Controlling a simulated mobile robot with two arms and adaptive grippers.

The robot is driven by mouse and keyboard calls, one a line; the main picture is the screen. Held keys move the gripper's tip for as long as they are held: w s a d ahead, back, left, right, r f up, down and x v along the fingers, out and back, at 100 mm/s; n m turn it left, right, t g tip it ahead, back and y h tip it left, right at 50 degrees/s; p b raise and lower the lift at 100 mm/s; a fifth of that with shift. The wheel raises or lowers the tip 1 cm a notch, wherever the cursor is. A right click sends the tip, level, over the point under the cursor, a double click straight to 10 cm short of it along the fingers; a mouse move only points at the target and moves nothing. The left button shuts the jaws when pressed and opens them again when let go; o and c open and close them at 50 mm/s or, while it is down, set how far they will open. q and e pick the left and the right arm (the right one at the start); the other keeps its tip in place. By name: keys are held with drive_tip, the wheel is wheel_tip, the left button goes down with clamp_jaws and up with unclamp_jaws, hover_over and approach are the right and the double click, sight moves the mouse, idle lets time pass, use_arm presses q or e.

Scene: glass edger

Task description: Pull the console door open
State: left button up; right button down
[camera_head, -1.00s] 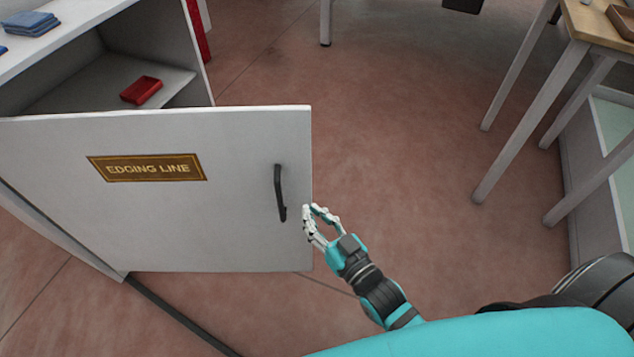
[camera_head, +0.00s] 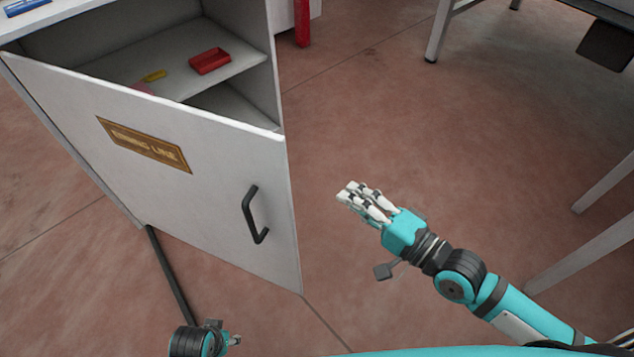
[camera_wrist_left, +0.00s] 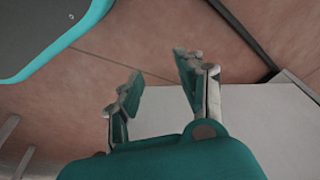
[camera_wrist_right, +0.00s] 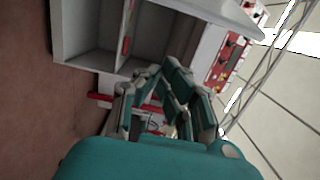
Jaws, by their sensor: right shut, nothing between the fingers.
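The console door (camera_head: 215,190) is a light grey panel with a brown "EDGING LINE" plate (camera_head: 145,145) and a black bar handle (camera_head: 253,215). It stands open at an angle, with the console's shelves (camera_head: 185,75) showing behind it. My right gripper (camera_head: 350,195) is shut and empty, in the air to the right of the door's free edge, apart from the handle. It also shows in the right wrist view (camera_wrist_right: 155,78), in front of the console. My left gripper (camera_wrist_left: 155,75) is open and empty in the left wrist view; only part of it shows at the head view's bottom edge.
A red tray (camera_head: 210,61) and a yellow item (camera_head: 154,76) lie on the console's upper shelf. A blue item (camera_head: 25,6) lies on its top. Table legs (camera_head: 440,30) stand at the upper right. The floor (camera_head: 420,130) right of the door is clear.

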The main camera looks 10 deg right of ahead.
use_arm(q)
drive_tip(key=shift+r, duration=0.15)
use_arm(e)
drive_tip(key=w+a, duration=0.3)
drive_tip(key=a, duration=0.4)
drive_tip(key=shift+a, duration=0.4)
use_arm(q)
drive_tip(key=shift+r, duration=0.1)
